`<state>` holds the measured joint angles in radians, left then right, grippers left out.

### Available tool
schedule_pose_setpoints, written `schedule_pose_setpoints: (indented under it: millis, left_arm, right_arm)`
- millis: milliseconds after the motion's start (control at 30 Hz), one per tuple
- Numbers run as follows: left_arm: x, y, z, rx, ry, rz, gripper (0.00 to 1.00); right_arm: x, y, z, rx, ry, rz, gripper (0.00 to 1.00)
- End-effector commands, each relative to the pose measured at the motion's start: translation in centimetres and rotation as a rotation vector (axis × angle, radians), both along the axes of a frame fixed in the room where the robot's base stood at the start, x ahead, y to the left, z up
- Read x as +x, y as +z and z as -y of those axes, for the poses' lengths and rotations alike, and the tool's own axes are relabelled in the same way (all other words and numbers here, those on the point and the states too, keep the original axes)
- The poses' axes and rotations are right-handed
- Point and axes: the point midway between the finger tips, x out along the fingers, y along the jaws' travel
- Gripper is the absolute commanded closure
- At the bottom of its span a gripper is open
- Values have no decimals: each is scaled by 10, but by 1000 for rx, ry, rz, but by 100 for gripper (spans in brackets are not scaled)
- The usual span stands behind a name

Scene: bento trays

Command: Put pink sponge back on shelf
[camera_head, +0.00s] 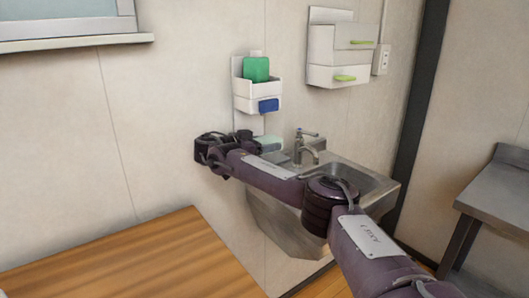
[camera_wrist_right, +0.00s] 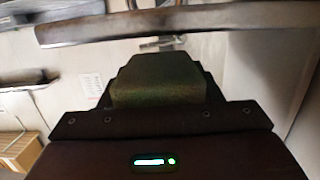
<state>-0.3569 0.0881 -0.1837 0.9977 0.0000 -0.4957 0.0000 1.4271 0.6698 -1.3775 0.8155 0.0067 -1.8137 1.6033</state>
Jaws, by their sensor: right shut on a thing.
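The white wall shelf (camera_head: 243,103) hangs above the sink's left end in the head view. A green sponge (camera_head: 256,69) stands in its upper part and a blue sponge (camera_head: 268,105) sits lower at its front. My right gripper (camera_head: 243,136) is below the shelf, by the sink's back left corner. In the right wrist view it is shut on a dark olive-green block (camera_wrist_right: 157,80), which looks like a sponge in shadow. No pink surface shows in either view. My left gripper is not in view.
The metal sink (camera_head: 345,180) with its tap (camera_head: 307,145) is beside my right forearm. A pale green item (camera_head: 268,142) lies at the sink's back left. A white dispenser (camera_head: 335,50) hangs on the wall to the right. A wooden counter (camera_head: 140,260) is front left.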

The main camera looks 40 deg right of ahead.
Motion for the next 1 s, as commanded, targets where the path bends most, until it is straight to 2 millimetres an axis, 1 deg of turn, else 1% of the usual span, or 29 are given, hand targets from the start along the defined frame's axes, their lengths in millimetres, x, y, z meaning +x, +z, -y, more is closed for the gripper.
schedule_pose_setpoints:
  millis: [100,200,567,600,733,1000]
  left_arm:
    - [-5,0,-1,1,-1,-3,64]
    - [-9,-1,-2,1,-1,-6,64]
    - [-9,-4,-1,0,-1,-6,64]
    - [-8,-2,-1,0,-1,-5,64]
    - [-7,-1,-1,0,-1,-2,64]
    - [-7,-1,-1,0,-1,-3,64]
  right_arm:
    - [0,-19,0,1,1,-5,66]
    - [3,-28,-1,1,0,-2,66]
    - [4,-34,0,0,0,0,66]
    - [4,-33,0,0,0,0,38]
    - [4,-33,0,0,0,0,21]
    - [4,-32,0,0,0,0,20]
